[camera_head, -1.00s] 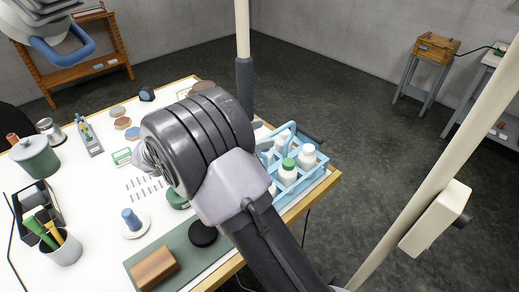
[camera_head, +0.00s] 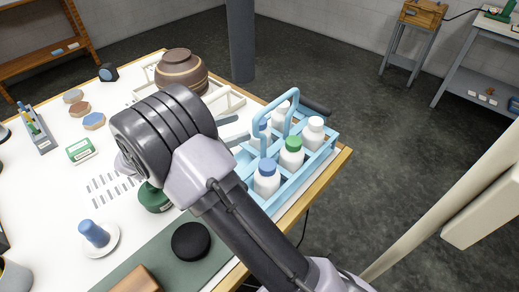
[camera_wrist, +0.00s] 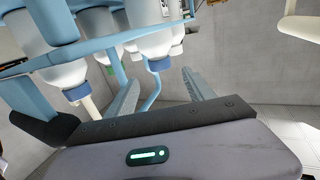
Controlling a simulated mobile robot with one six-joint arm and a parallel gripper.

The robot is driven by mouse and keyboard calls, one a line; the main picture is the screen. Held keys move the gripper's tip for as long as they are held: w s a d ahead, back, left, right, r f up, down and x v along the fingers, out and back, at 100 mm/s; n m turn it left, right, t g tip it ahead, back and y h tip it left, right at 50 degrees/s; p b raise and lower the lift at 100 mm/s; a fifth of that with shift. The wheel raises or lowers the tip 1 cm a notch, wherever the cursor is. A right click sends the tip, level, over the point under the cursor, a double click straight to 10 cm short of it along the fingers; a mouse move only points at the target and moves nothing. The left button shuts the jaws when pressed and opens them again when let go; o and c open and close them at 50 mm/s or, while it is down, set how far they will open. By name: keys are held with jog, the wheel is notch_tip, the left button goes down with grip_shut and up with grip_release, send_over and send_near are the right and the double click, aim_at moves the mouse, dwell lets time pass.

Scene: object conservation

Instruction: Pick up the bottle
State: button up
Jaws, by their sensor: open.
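Several white bottles stand upright in a light blue caddy (camera_head: 304,181) with an arched handle, at the table's right edge. They include a front blue-capped bottle (camera_head: 266,180), a green-capped bottle (camera_head: 291,155), a right white-capped bottle (camera_head: 313,134) and a rear white-capped bottle (camera_head: 281,114). Another blue-capped bottle (camera_head: 261,132) is partly behind the handle. My gripper (camera_head: 233,131) is open at the caddy's left side, its fingers pointing toward it. In the wrist view the bottles appear upside down, one blue-capped bottle (camera_wrist: 156,45) just beyond my open gripper (camera_wrist: 160,78). Nothing is held.
A brown striped pot (camera_head: 181,72) stands behind my arm. A black round disc (camera_head: 190,241) and a dark green object (camera_head: 154,197) lie near my arm. A blue peg on a white saucer (camera_head: 113,242) is at the left.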

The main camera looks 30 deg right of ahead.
jog(key=d, duration=0.2)
jog(key=d+f+b, duration=0.1)
jog(key=d, duration=0.2)
jog(key=d+b, duration=0.1)
jog(key=d, duration=0.1)
jog(key=shift+d+f, duration=0.3)
grip_shut()
